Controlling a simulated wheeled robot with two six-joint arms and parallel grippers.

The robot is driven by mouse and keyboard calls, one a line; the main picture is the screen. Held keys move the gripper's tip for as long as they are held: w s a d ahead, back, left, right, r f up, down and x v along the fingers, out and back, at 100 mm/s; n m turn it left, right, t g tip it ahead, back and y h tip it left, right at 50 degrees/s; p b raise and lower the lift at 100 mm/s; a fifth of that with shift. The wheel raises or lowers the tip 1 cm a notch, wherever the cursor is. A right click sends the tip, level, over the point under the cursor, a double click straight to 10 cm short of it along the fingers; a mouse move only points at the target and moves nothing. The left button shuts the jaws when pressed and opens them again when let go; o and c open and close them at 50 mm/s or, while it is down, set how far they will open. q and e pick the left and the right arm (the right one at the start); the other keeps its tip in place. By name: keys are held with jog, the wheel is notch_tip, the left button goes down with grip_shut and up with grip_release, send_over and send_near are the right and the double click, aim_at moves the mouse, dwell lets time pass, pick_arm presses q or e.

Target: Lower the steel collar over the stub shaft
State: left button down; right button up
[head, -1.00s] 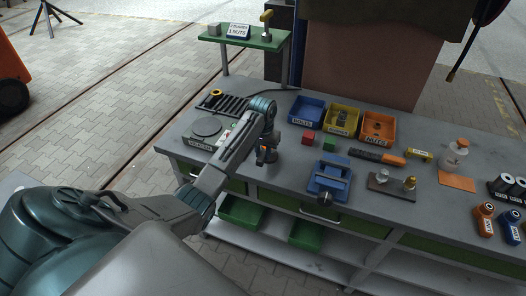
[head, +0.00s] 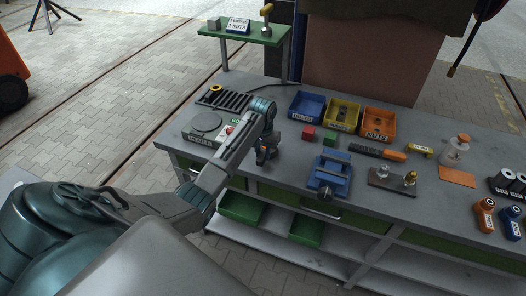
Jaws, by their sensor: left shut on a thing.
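My left gripper (head: 264,158) points down over the bench, just left of the red cube. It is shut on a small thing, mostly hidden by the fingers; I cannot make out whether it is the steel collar. A dark base plate (head: 393,182) on the right of the bench carries two short upright pieces, a grey steel one (head: 382,172) and a brass-coloured one (head: 410,178). The grey one may be the stub shaft, but it is too small to be sure. My right gripper is not in view.
A blue vice (head: 328,178) stands at the bench's front edge. Behind are blue (head: 307,105), yellow (head: 342,115) and orange (head: 378,123) bins. A red cube (head: 308,133) and green cube (head: 330,141) lie near the gripper.

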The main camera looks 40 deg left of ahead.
aim_at(263, 153)
pick_arm(q)
jog(key=shift+f, duration=0.2)
jog(key=c, duration=1.3)
grip_release()
jog(key=shift+o, duration=1.1)
notch_tip(263, 153, up, 8)
jog(key=b, duration=0.3)
jog(key=shift+r, duration=0.15)
jog(key=shift+s+r+p, duration=0.1)
jog(key=shift+r+p, duration=1.1)
jog(key=shift+r, duration=0.15)
jog(key=shift+f, duration=0.1)
